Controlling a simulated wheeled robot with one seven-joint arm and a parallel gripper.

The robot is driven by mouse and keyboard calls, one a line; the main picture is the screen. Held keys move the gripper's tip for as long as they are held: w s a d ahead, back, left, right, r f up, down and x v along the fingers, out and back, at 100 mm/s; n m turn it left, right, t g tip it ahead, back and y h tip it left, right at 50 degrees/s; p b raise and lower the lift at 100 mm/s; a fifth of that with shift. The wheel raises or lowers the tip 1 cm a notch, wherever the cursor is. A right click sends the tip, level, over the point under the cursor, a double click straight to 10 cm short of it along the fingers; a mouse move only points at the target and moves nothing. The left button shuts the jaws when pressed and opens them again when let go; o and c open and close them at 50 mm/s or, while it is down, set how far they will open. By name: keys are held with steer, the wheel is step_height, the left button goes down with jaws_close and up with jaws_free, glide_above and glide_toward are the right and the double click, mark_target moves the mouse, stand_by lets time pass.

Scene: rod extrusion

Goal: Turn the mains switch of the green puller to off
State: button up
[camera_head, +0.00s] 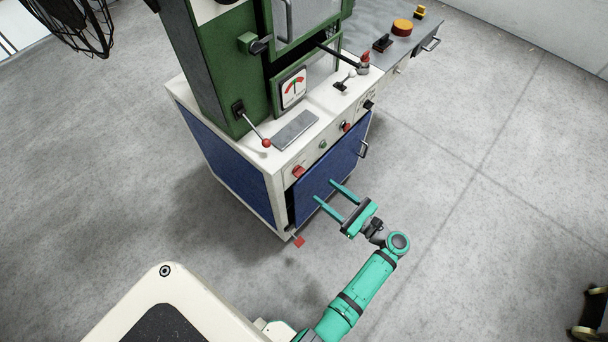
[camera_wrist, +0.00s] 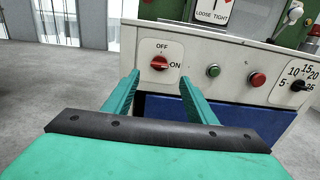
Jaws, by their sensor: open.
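The mains switch (camera_wrist: 160,63) is a red rotary knob on a white plate, with OFF above it and ON to its right. Its grip lies roughly level, toward ON. It also shows in the head view as a red knob (camera_head: 298,171) at the left of the front panel. The green puller (camera_head: 222,75) stands on a white and blue cabinet. My gripper (camera_head: 325,190) is open and empty in front of the cabinet. In the wrist view my gripper (camera_wrist: 160,77) has its fingertips either side of the knob, apparently short of it.
Right of the switch on the panel are a green button (camera_wrist: 213,71), a red button (camera_wrist: 258,79) and a black numbered dial (camera_wrist: 299,86). A red-ball lever (camera_head: 266,143) juts out above. A red pedal (camera_head: 299,241) is near the floor.

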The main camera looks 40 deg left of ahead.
mark_target(299, 172)
steer(key=a, duration=1)
steer(key=shift+w+a, duration=0.3)
steer(key=shift+w, duration=0.1)
steer(key=c, duration=1.1)
